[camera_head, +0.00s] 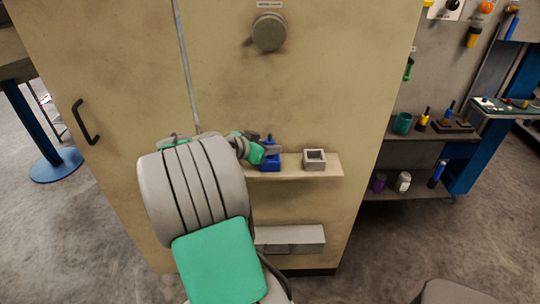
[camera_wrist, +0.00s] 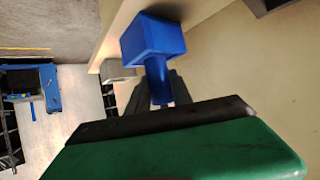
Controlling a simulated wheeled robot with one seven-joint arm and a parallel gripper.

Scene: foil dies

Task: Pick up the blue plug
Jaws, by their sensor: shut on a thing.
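The blue plug (camera_head: 270,163) is at the left part of a narrow shelf on the beige cabinet. In the wrist view the plug (camera_wrist: 152,42) has a square block and a round stem. My gripper (camera_wrist: 160,92) is shut on that stem. In the head view my gripper (camera_head: 268,150) reaches the plug from the left, and my arm hides part of the shelf. I cannot tell whether the plug still touches the shelf.
A grey square socket block (camera_head: 315,160) with an open top stands on the shelf (camera_head: 335,171), right of the plug. A round grey knob (camera_head: 269,32) sticks out above. A grey box (camera_head: 290,239) sits low on the cabinet. Shelves with bottles and tools stand at right.

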